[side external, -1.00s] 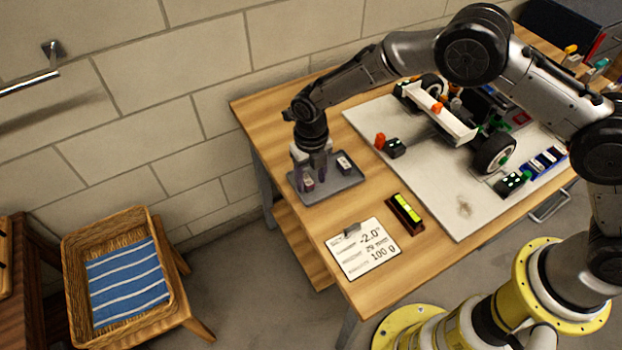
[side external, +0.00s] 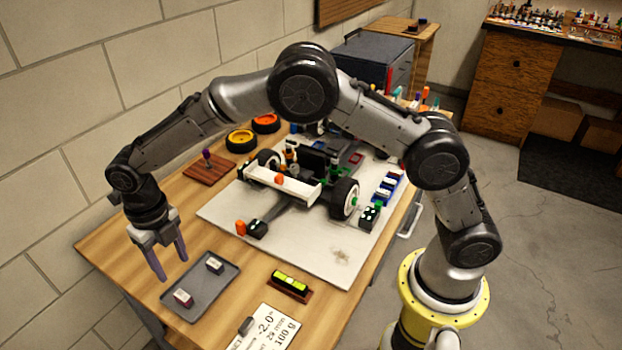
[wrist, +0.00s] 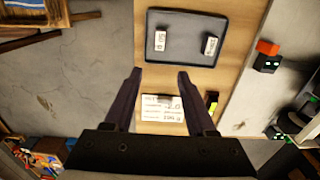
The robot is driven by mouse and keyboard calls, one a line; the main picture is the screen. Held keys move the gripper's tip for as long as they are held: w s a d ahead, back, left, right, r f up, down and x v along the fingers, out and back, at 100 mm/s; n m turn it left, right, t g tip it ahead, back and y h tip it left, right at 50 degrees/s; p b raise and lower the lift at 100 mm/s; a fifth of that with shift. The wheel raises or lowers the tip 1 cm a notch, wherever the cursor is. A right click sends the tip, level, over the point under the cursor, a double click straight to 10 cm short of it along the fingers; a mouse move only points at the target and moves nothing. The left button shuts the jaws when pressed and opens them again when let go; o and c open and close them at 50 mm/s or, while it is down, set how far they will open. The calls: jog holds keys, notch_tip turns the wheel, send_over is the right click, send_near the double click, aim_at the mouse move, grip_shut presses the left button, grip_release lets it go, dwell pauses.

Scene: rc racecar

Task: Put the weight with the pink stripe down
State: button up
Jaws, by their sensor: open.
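The near-left weight (side external: 183,298) has a faint pinkish tint; the other weight (side external: 215,265) stands further back and right. The stripe is too small to tell for sure. My gripper (side external: 173,270) is open and empty, above the tray's left side, with both fingers clear of the weights. In the wrist view, both weights (wrist: 160,40) (wrist: 210,45) rest on the tray, beyond my open fingertips (wrist: 159,74).
A note card (side external: 265,328) and a level with a yellow-green vial (side external: 290,282) lie near the tray. A race car (side external: 305,180) stands on a white board (side external: 225,213) to the right. Two wheels (side external: 240,140) (side external: 265,123) lie behind.

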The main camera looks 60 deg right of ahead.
jog(key=s+d+r+m+t, duration=0.1)
jog(key=s+d+r+m, duration=0.4)
jog(key=d+r+m, duration=0.3)
jog(key=s+d+r+m+t, duration=0.2)
jog(key=s+d+r+m, duration=0.3)
jog(key=d+r+m, duration=0.35)
jog(key=s+d+m+t, duration=0.1)
jog(key=s+d+m, duration=0.2)
jog(key=s+m, duration=0.6)
jog(key=s+d+r+m+t, duration=0.1)
jog(key=s+d+m, duration=0.3)
jog(key=s+m, duration=0.6)
jog(key=shift+s+d+r+t, duration=0.3)
jog(key=shift+s, duration=0.1)
jog(key=shift+m, duration=0.25)
